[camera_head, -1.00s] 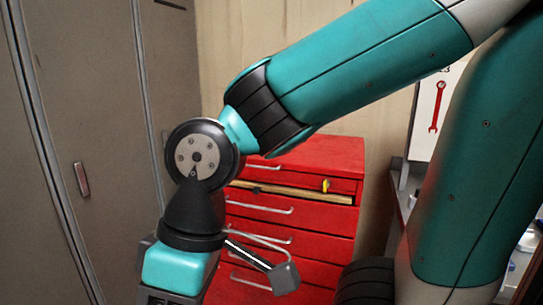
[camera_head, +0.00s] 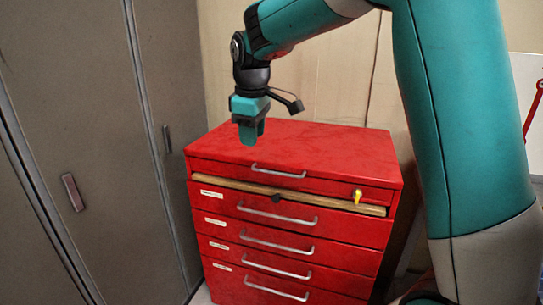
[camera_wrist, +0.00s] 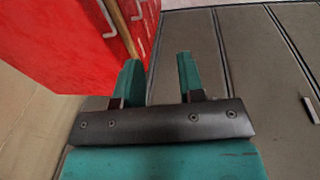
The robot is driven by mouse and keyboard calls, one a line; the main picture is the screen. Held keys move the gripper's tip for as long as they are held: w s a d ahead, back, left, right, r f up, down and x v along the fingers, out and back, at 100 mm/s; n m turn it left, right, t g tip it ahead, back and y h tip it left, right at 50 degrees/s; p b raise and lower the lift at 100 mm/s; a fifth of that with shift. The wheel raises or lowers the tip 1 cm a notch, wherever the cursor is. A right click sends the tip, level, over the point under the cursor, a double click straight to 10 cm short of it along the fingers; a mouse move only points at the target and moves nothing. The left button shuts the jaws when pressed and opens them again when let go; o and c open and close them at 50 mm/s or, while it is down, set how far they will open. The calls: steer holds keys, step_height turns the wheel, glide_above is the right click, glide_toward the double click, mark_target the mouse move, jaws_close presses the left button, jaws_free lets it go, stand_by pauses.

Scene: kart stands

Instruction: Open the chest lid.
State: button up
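The red chest (camera_head: 315,225) stands against the back wall in the head view, with several drawers with silver handles. Its red lid (camera_head: 320,150) lies flat on top and looks down, with a silver handle (camera_head: 279,171) on its front. A tan strip (camera_head: 290,195) shows below the lid's front, with a yellow piece (camera_head: 357,196) at its right. My gripper (camera_head: 249,138) points down by the lid's left part; its exact height above it is unclear. In the wrist view my gripper (camera_wrist: 158,72) has its fingers apart with nothing between them, and the chest (camera_wrist: 75,40) is at upper left.
Grey lockers (camera_head: 85,150) with a handle (camera_head: 72,192) stand left of the chest, close to its side. A pale wall (camera_head: 330,75) is behind the chest. My own arm covers part of the right side.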

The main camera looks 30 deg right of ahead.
steer(key=r+h+p, duration=0.1)
steer(key=r, duration=0.1)
glide_above(270, 172)
steer(key=s+a, duration=0.2)
steer(key=a, duration=0.1)
steer(key=x, duration=0.6)
steer(key=p+x, duration=0.1)
steer(key=x, duration=0.5)
steer(key=s+p+x, duration=0.1)
steer(key=x, duration=0.5)
steer(key=shift+d, duration=0.25)
jaws_close()
